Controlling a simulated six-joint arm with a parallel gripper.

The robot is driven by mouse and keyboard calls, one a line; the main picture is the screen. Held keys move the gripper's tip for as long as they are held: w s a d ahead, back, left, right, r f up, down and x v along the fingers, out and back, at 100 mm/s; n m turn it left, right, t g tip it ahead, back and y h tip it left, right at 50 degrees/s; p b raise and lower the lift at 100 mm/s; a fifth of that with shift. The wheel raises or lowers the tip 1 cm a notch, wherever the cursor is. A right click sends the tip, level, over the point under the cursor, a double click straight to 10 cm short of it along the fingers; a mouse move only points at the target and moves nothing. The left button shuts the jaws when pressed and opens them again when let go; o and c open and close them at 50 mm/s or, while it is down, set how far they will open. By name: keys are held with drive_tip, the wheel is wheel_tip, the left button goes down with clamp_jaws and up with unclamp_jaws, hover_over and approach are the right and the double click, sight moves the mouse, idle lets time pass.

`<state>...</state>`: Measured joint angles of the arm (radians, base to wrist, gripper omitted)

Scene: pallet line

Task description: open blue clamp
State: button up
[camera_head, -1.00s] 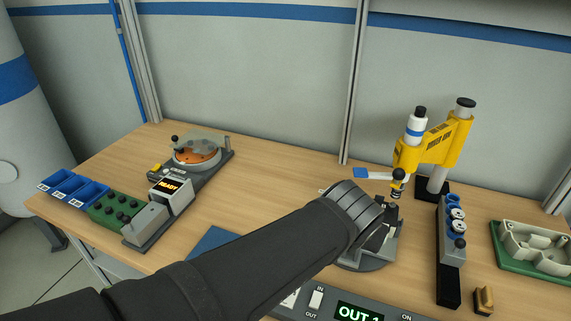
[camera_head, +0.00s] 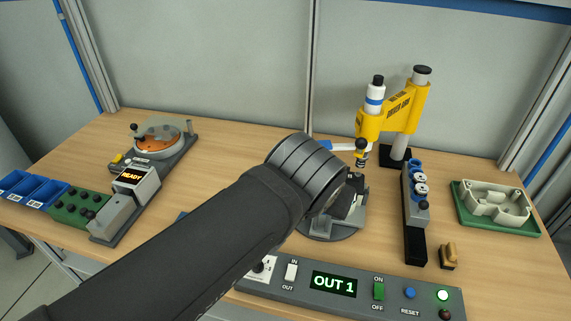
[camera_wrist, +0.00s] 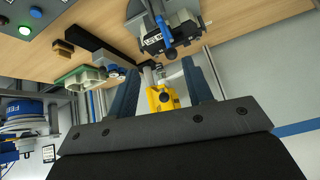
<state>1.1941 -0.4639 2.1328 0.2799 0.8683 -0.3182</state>
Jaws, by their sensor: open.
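The fixture (camera_wrist: 135,12) with a blue clamp lever (camera_wrist: 164,30) is at the top of the wrist view, on a round grey base with a black labelled block. In the head view the fixture (camera_head: 335,225) is partly hidden behind my wrist, and the blue lever cannot be made out there. My gripper (camera_wrist: 165,68) is open and empty, its two dark fingers apart. The lever appears beyond the fingertips, slightly above the gap between them, and does not look touched.
A yellow press (camera_head: 395,115) stands just behind the fixture. A black-and-grey rack (camera_head: 415,235) with blue rings and a green tray (camera_head: 525,227) are to the right. A control panel (camera_head: 260,283) reading OUT 1 lies in front. A READY station (camera_head: 175,160) stands left.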

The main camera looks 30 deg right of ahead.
drive_tip(key=x, duration=1.6)
drive_tip(key=shift+w+f, duration=0.15)
drive_tip(key=shift+f, duration=0.1)
drive_tip(key=shift+d+r, duration=0.1)
drive_tip(key=shift+w+d+g+y, duration=0.75)
drive_tip(key=shift+d+g+y, duration=0.05)
drive_tip(key=shift+g+y, duration=0.3)
drive_tip(key=shift+w+d+g+y, duration=0.75)
drive_tip(key=shift+g+y, duration=0.35)
idle(2.0)
idle(0.4)
